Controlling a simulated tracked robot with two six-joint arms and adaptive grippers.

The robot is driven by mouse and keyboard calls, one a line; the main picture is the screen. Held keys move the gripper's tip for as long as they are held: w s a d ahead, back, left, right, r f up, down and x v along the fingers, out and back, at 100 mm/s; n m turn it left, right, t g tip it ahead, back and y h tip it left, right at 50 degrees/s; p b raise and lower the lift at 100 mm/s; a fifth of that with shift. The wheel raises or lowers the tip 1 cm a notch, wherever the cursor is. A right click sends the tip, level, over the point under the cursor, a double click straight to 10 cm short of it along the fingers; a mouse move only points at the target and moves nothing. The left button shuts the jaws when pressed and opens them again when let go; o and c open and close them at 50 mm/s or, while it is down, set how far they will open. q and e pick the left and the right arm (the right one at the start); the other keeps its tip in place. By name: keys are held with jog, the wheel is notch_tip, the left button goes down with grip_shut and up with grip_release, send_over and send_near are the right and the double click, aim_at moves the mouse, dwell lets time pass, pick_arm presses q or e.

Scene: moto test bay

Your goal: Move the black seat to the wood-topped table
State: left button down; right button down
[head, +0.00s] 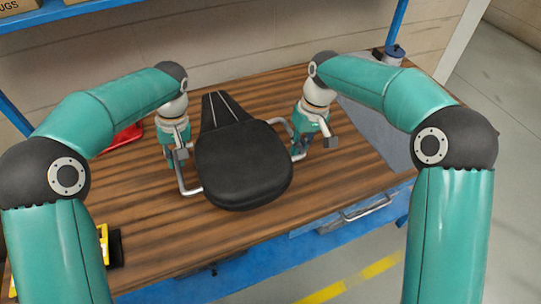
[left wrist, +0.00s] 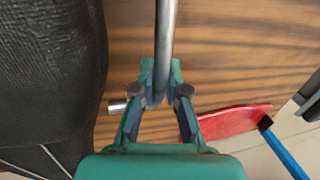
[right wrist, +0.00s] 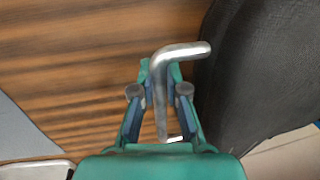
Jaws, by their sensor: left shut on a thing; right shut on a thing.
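The black seat (head: 243,165) is over the wood-topped table (head: 180,228), its narrow end toward the wall. I cannot tell whether it touches the wood. Bent metal bars stick out on both sides. My left gripper (head: 178,155) is shut on the left bar (left wrist: 166,35), with the seat's dark side (left wrist: 45,70) beside it in the left wrist view. My right gripper (head: 303,145) is shut on the right bar (right wrist: 182,52), with the seat (right wrist: 262,75) to its right in the right wrist view. The seat's underside is hidden.
A red object (head: 126,137) lies on the table behind my left arm. A grey mat (head: 372,122) covers the right end, with a dark-lidded container (head: 394,53) at the back. A yellow and black item (head: 103,245) is at front left. A blue shelf (head: 75,14) hangs above.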

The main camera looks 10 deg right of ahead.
aim_at(295, 170)
pick_arm(q)
jog(key=shift+a+f, duration=0.1)
jog(key=shift+f, duration=0.25)
pick_arm(e)
jog(key=shift+d+f, duration=0.15)
jog(key=shift+f, duration=0.2)
pick_arm(q)
jog(key=shift+f, duration=0.1)
pick_arm(e)
jog(key=shift+f, duration=0.15)
